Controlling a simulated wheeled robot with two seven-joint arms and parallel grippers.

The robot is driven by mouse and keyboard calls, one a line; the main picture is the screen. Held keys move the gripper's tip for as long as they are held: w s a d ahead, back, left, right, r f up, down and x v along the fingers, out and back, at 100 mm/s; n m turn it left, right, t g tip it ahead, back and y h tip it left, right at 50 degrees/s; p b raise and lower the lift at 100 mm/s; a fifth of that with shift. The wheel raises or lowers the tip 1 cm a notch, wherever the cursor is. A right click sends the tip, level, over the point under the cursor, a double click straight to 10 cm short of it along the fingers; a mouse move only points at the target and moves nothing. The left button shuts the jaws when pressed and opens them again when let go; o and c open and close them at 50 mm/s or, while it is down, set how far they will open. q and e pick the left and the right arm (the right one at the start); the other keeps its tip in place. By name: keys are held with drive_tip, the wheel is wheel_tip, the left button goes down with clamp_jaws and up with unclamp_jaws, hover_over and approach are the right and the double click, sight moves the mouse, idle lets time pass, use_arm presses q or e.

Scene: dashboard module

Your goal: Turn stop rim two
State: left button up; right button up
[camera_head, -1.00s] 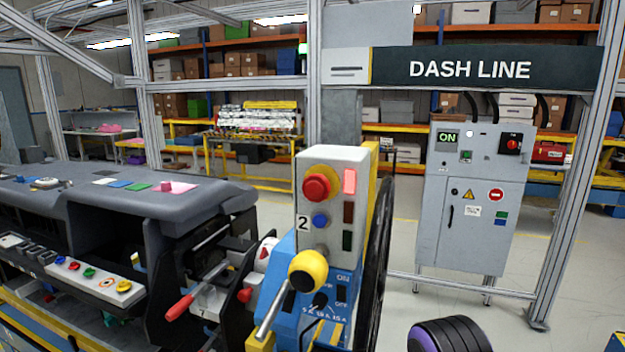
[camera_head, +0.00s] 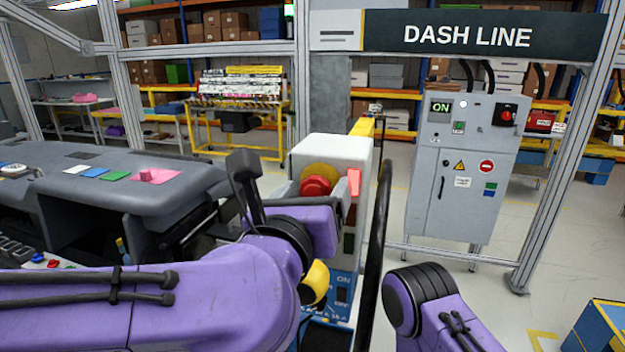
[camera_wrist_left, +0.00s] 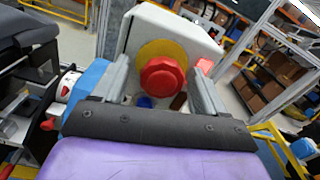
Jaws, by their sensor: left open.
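The stop control is a red knob (camera_head: 315,186) on a yellow round rim (camera_head: 320,172), on the face of a pale box (camera_head: 335,150). In the left wrist view the red knob (camera_wrist_left: 163,77) sits in front of the yellow rim (camera_wrist_left: 160,50). My left gripper (camera_head: 312,190) is open at the box face, with one finger on each side of the knob. In the left wrist view the gripper (camera_wrist_left: 160,68) shows gaps between fingers and knob; I cannot tell contact with the rim. My right gripper is out of view.
A lit pink-red lamp (camera_head: 353,182) sits right of the knob. A yellow ball knob (camera_head: 316,282) is partly hidden below my left wrist. The grey dashboard (camera_head: 90,190) lies left. A grey cabinet (camera_head: 462,170) stands behind on the right, with open floor before it.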

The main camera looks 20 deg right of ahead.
use_arm(q)
drive_tip(key=shift+w+d, duration=0.1)
drive_tip(key=shift+s+r, duration=0.15)
drive_tip(key=shift+s, duration=0.2)
drive_tip(key=shift+w, duration=0.15)
drive_tip(key=c, duration=1.1)
